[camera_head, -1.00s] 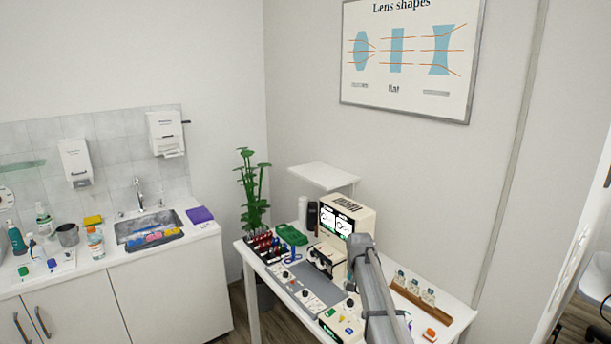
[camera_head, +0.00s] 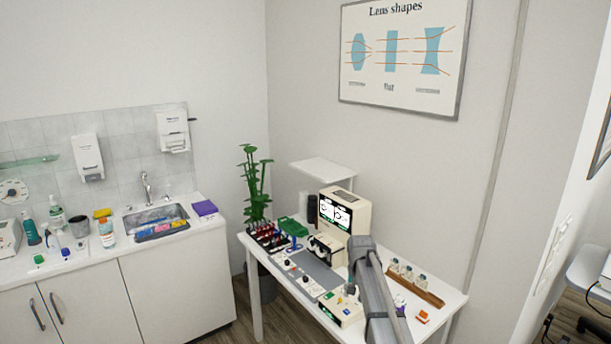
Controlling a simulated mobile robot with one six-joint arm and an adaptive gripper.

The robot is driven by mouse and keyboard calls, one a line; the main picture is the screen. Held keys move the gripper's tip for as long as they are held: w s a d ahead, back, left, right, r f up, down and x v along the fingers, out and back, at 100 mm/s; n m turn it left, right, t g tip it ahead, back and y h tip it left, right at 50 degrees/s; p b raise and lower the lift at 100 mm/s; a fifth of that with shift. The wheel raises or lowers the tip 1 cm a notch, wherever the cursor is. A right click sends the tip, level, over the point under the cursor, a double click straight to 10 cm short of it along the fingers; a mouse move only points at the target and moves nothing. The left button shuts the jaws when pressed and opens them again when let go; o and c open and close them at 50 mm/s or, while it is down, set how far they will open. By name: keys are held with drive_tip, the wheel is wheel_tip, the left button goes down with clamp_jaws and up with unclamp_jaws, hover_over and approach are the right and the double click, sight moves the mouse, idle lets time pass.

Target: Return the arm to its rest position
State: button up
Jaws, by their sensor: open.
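My arm (camera_head: 374,295) rises from the bottom edge, right of centre, in front of the white table (camera_head: 452,300). Its grey links cover part of the tabletop and the things on it. My gripper cannot be made out in this view, so its place and what is between its fingers are hidden.
The table carries a cream eye-test device (camera_head: 358,214), a grey control panel (camera_head: 318,271), a wooden rack (camera_head: 425,292) and small items. A plant (camera_head: 254,185) stands at its left. A sink counter (camera_head: 95,260) is at left, and a chair (camera_head: 590,270) at far right.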

drive_tip(key=s+f+n+b, duration=0.1)
drive_tip(key=s+f+b, duration=0.1)
drive_tip(key=s, duration=1.2)
drive_tip(key=s+f+n+b, duration=0.2)
drive_tip(key=s+f+b, duration=0.1)
drive_tip(key=s, duration=1.1)
drive_tip(key=shift+d+f+n, duration=0.15)
drive_tip(key=shift+f+n, duration=0.1)
drive_tip(key=shift+n, duration=0.05)
